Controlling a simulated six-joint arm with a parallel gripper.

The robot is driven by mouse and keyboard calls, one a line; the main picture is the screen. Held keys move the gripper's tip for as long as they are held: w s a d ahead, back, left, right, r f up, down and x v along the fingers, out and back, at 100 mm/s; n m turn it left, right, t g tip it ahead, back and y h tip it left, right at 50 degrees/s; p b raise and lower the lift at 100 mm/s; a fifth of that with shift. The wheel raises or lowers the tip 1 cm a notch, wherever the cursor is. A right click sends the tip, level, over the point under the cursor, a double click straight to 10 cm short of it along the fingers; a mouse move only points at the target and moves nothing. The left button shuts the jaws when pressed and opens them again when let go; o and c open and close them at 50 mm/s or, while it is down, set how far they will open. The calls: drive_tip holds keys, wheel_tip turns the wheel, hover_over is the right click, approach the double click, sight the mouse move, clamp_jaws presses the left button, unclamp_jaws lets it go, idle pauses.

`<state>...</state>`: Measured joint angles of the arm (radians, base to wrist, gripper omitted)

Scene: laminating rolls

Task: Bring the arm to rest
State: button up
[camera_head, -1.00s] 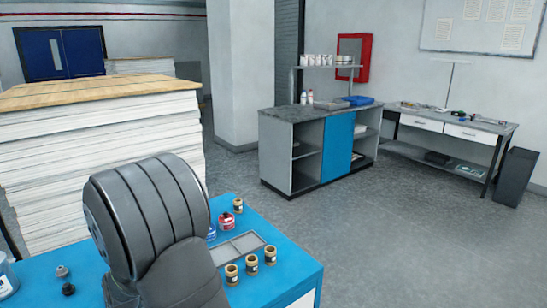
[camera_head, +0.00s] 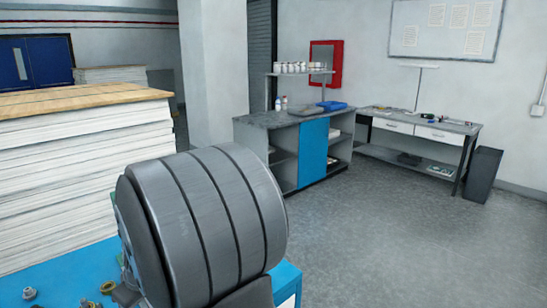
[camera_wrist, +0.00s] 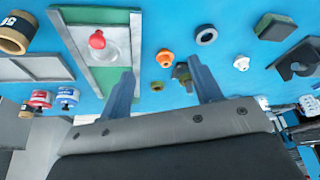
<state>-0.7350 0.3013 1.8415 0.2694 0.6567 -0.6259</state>
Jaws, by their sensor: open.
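My gripper (camera_wrist: 160,88) shows in the wrist view with its two blue-grey fingers apart and nothing between them. It is above the blue table (camera_wrist: 180,20). In the head view a large grey rounded part of my arm (camera_head: 205,225) fills the lower middle, and the gripper itself is hidden there.
In the wrist view a green-framed tray (camera_wrist: 75,45) holds a clear round thing with a red knob (camera_wrist: 97,40). Rolls and small jars (camera_wrist: 40,98) lie at left, orange and white pieces (camera_wrist: 165,58) and dark blocks (camera_wrist: 275,27) at right. A sheet stack (camera_head: 70,180) stands left in the head view.

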drive_tip(key=w+a+r, duration=0.4)
drive_tip(key=w+a, duration=0.4)
drive_tip(key=a, duration=0.1)
drive_tip(key=s+a+f, duration=0.2)
drive_tip(key=a+f, duration=0.3)
drive_tip(key=a, duration=0.2)
drive_tip(key=shift+s+a, duration=0.3)
drive_tip(key=shift+a, duration=0.1)
drive_tip(key=shift+o, duration=0.4)
